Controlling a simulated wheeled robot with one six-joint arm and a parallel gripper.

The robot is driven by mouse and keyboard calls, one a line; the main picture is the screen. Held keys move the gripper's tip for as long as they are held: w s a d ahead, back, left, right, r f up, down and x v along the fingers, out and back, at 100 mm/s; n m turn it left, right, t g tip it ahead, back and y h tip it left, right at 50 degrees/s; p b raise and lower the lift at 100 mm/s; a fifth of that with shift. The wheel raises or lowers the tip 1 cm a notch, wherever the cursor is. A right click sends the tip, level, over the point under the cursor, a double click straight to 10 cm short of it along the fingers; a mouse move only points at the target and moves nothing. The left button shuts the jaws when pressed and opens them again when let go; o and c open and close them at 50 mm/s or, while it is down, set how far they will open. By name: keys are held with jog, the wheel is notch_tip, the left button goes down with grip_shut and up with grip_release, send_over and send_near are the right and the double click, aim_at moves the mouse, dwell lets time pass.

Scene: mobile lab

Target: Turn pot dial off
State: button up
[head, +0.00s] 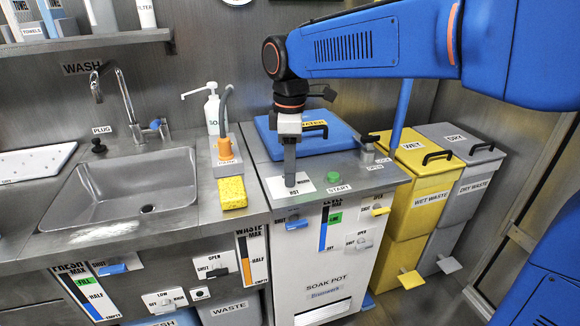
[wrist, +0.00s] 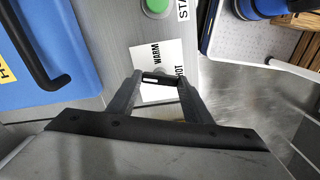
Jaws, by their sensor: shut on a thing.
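The soak pot (head: 328,268) is a steel-topped white cabinet with a blue lid (head: 338,140). The pot dial (wrist: 160,78) sits on a white label (wrist: 172,52) that reads WARM and HOT in the wrist view. The same label (head: 305,185) shows at the front left of the pot's top in the head view. My gripper (head: 290,183) points straight down onto it and hides the dial there. In the wrist view my gripper's fingers (wrist: 158,82) are closed around the small dial, which is mostly hidden between them. The dial's exact setting cannot be read.
A green START button (head: 334,177) is right of the label. A tap lever (head: 367,147) stands behind it. The sink (head: 120,190), yellow sponge (head: 232,193) and soap bottle (head: 212,110) are to the left. Yellow (head: 415,185) and grey (head: 462,190) waste bins stand right.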

jog(key=shift+n, duration=1.7)
jog(key=o, duration=1.1)
jog(key=shift+c, duration=0.2)
notch_tip(320, 180, up, 18)
jog(key=shift+f, duration=0.25)
